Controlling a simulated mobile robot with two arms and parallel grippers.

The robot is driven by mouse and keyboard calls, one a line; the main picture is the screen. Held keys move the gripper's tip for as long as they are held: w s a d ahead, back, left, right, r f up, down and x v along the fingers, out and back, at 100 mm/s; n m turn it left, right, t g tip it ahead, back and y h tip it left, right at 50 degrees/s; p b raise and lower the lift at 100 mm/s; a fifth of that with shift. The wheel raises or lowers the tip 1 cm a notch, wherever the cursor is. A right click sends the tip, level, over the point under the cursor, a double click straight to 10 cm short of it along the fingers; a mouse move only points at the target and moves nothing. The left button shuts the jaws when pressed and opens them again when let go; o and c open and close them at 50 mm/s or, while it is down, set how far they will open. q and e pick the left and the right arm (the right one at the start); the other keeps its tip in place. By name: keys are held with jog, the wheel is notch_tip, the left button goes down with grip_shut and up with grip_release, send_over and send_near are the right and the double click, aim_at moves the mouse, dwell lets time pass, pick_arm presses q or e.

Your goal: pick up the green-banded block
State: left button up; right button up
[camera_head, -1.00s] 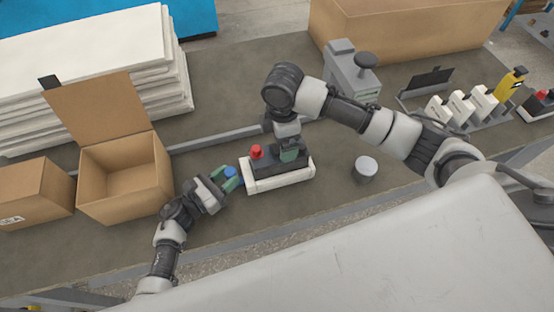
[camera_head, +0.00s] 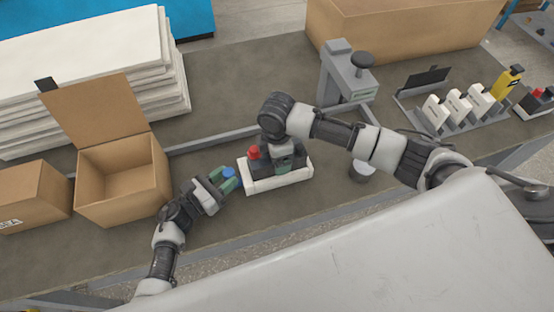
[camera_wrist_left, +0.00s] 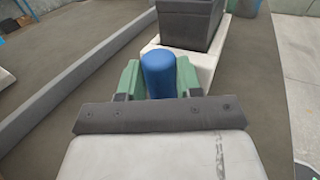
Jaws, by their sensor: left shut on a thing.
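My left gripper (camera_head: 222,180) is shut on a blue cylinder (camera_head: 229,172), just left of a white tray (camera_head: 264,184). In the left wrist view the blue cylinder (camera_wrist_left: 159,73) stands upright between the green fingers (camera_wrist_left: 160,78). A dark block (camera_head: 262,164) with a red cap (camera_head: 253,152) sits in the tray. My right gripper (camera_head: 284,163) points down over the tray's right part; a green piece shows there, and I cannot tell finger from block band. Its jaws are mostly hidden. I cannot clearly make out a green band on any block.
An open cardboard box (camera_head: 122,185) stands left of my left gripper. A grey press (camera_head: 345,75) stands behind my right arm. A grey cylinder (camera_head: 362,171) is partly hidden by that arm. A rack of white pieces (camera_head: 458,106) is at the right.

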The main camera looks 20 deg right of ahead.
pick_arm(q)
jog(key=shift+f, duration=0.1)
pick_arm(e)
grip_shut()
jog(key=shift+w+r, duration=0.15)
jog(key=shift+r, duration=0.3)
notch_tip(320, 180, up, 9)
jog(key=shift+r, duration=0.2)
dwell(0.4)
pick_arm(q)
jog(key=o, duration=1)
jog(key=v, duration=1.2)
jog(key=shift+w, duration=0.1)
